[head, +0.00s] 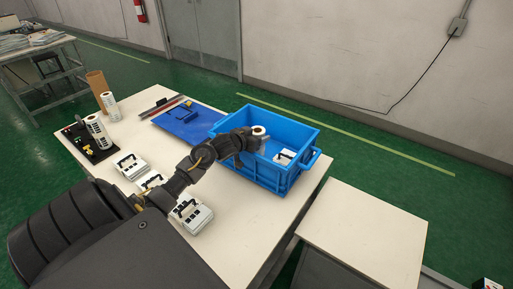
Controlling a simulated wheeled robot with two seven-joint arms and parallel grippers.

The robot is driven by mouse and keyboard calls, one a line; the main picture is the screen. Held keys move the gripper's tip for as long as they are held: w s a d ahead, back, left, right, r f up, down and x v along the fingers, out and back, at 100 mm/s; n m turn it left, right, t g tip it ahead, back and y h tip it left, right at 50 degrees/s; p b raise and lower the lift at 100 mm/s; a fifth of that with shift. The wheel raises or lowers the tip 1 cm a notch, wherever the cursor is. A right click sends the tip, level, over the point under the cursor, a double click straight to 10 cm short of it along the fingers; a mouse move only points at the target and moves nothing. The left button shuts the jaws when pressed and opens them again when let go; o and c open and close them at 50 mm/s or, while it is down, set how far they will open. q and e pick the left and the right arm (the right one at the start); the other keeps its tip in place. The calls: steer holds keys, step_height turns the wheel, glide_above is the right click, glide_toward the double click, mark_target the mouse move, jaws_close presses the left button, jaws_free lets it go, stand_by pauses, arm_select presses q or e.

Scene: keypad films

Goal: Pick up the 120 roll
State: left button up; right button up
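My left gripper (243,140) reaches over the left side of the blue crate (255,176). A small pale roll (259,131) with a tan ring on its end shows right at its tip. The fingers are too small and hidden to tell whether they are closed around it. Two more white printed rolls are at the table's left: one roll (111,106) stands on the table, the other roll (97,131) leans on a black device. No label number is readable, so I cannot tell which is the 120 roll. My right gripper is out of view.
Several white keypad units lie in a row on the white table (236,232), one (130,165) near the black device (88,152). Another white unit (284,157) is in the crate. A lower side table (365,232) is bare.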

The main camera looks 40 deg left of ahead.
arm_select(q)
steer(key=c, duration=1)
steer(key=shift+c, duration=0.2)
